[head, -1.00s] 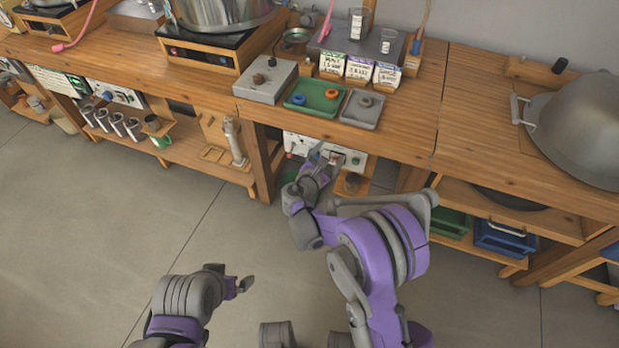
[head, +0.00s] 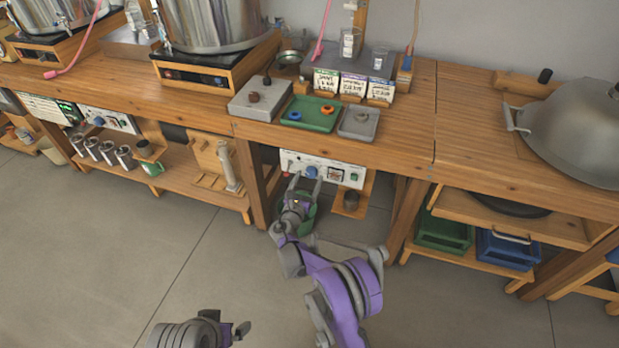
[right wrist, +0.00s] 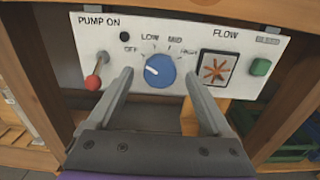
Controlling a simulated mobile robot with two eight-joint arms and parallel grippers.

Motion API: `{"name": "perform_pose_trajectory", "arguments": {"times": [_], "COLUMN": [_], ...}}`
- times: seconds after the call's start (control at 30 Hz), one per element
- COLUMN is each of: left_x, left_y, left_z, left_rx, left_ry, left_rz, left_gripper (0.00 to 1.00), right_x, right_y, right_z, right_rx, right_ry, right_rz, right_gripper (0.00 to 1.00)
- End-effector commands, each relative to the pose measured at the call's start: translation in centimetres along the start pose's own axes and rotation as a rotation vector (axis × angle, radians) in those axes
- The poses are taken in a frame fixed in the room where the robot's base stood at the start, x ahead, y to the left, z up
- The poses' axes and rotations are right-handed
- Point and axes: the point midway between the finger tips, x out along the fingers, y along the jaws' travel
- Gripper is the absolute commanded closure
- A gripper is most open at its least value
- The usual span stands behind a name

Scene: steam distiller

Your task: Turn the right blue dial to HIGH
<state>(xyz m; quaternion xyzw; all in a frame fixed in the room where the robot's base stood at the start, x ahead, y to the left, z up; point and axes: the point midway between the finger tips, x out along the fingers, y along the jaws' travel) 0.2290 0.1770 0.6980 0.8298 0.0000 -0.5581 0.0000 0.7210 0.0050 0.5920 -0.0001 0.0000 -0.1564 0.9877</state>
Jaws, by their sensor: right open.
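The right blue dial (head: 312,172) sits on a white control panel (head: 343,178) under the workbench. In the right wrist view the dial (right wrist: 160,71) has a white mark pointing to the upper left, toward OFF. LOW, MID and HIGH are printed clockwise from OFF. My right gripper (head: 306,183) is open in front of the panel.
The panel also carries a red-tipped toggle (right wrist: 93,82), a FLOW gauge (right wrist: 216,69) and a green button (right wrist: 261,67). Another panel with a blue dial (head: 98,121) is farther left. Wooden bench legs flank the right panel. Open floor lies in front.

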Motion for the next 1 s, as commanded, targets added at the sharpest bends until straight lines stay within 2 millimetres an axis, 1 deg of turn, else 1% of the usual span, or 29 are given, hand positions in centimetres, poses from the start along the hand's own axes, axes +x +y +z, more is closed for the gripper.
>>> {"name": "perform_pose_trajectory", "arguments": {"times": [0.03, 0.1, 0.2, 0.47, 0.57, 0.6, 0.67, 0.7, 0.77, 0.8, 0.93, 1.0], "left_x": [0.2, 0.2, 0.3, 0.2, 0.2, 0.3, 0.3, 0.3, 0.3, 0.3, 0.3, 0.3], "left_y": [0.0, 0.0, 0.0, 0.0, 0.0, 0.0, 0.0, 0.0, 0.0, 0.0, 0.0, 0.0], "left_z": [0.1, 0.1, 0.1, 0.1, 0.1, 0.1, 0.1, 0.1, 0.1, 0.1, 0.1, 0.1], "left_rx": [0.000, 0.000, 0.000, 0.000, 0.000, 0.000, 0.000, 0.000, 0.000, 0.000, 0.000, 0.000], "left_ry": [-0.001, -0.001, -0.001, -0.001, -0.001, -0.001, -0.001, -0.001, -0.001, -0.001, -0.001, -0.001], "left_rz": [0.000, 0.000, 0.000, 0.000, 0.000, 0.000, 0.000, 0.000, 0.000, 0.000, 0.000, 0.000], "left_gripper": [0.00, 0.00, 0.00, 0.00, 0.00, 0.00, 0.00, 0.00, 0.00, 0.00, 0.00, 0.00], "right_x": [0.6, 1.2, 1.6, 1.7, 1.7, 1.7, 1.7, 1.7, 1.7, 1.7, 1.7, 1.7], "right_y": [0.0, 0.0, 0.0, 0.0, 0.0, 0.0, 0.0, 0.0, 0.0, 0.0, 0.0, 0.0], "right_z": [-0.1, -0.1, 0.0, 0.0, 0.0, 0.0, 0.0, 0.0, 0.0, 0.0, 0.0, 0.0], "right_rx": [0.000, -0.001, -0.001, 0.000, 0.000, 0.000, 0.000, 0.000, 0.000, 0.000, 0.000, 0.001], "right_ry": [0.000, 0.000, 0.000, 0.000, 0.000, 0.000, 0.000, 0.000, 0.000, 0.000, 0.000, 0.000], "right_rz": [-0.001, -0.001, -0.001, 0.000, 0.000, 0.000, 0.000, 0.000, 0.000, 0.000, 0.000, 0.000], "right_gripper": [0.16, 0.16, 0.16, 0.16, 0.32, 0.40, 0.50, 0.58, 0.68, 0.76, 0.99, 1.00]}}
